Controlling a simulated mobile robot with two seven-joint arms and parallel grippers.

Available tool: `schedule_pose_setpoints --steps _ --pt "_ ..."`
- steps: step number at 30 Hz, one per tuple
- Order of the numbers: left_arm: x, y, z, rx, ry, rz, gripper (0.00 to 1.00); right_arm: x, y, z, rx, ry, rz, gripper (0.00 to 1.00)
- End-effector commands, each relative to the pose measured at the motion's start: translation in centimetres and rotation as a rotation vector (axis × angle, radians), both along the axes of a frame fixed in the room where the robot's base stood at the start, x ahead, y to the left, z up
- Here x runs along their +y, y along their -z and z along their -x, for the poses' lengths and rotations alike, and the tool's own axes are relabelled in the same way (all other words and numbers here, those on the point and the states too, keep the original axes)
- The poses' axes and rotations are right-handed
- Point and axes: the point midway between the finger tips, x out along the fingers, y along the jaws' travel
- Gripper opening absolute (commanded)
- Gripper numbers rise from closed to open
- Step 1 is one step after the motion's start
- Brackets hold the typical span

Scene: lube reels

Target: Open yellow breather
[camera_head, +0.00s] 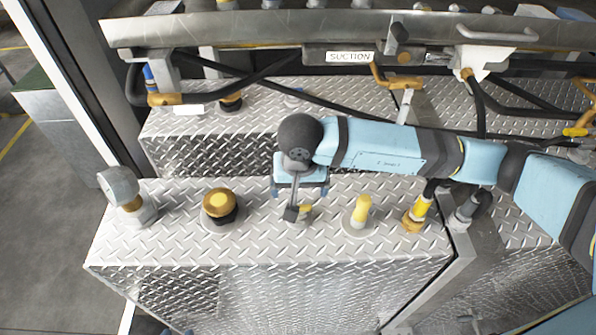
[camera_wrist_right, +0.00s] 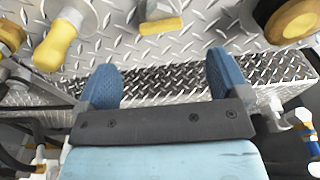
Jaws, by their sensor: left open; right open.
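I cannot tell for sure which fitting is the yellow breather. A brown-and-yellow round cap (camera_head: 220,203) stands upright on the diamond-plate box, and a yellow knob (camera_head: 361,211) stands on it further right. Between them is a small grey fitting with a yellow part (camera_head: 305,211), partly hidden by my right arm. My right gripper (camera_head: 300,188) is open and empty, near this fitting. In the right wrist view, its blue fingers (camera_wrist_right: 160,62) are apart, with the yellow-ended fitting (camera_wrist_right: 160,24) beyond the gap. Blue tips at the bottom edge appear to be my left gripper (camera_head: 178,332).
A grey fitting with a round head (camera_head: 122,188) stands at the box's left end. A yellow-and-brass fitting (camera_head: 417,214) is at its right. Black hoses and a SUCTION label (camera_head: 350,57) are behind. Open floor (camera_head: 50,240) lies left.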

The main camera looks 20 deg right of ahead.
Motion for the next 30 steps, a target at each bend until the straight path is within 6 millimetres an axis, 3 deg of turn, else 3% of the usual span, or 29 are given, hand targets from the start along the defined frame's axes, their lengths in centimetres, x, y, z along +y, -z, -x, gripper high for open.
schedule_pose_setpoints --steps 9,15,28,30 --pt "0.0 -1.1 -0.5 -0.014 0.001 0.0 0.43 -0.2 6.2 -0.6 0.003 0.001 0.001 0.94" --pt "0.0 -1.6 -0.6 -0.019 0.0 0.001 0.43 -0.3 8.6 -1.0 0.001 0.001 0.001 0.94" --pt "0.1 -1.5 -0.6 -0.018 -0.001 0.0 0.43 -0.3 9.5 -1.1 -0.001 0.0 0.0 0.94" --pt "0.1 -1.4 -0.5 -0.016 -0.001 -0.001 0.43 -0.3 9.5 -1.1 -0.001 0.0 0.0 0.78"
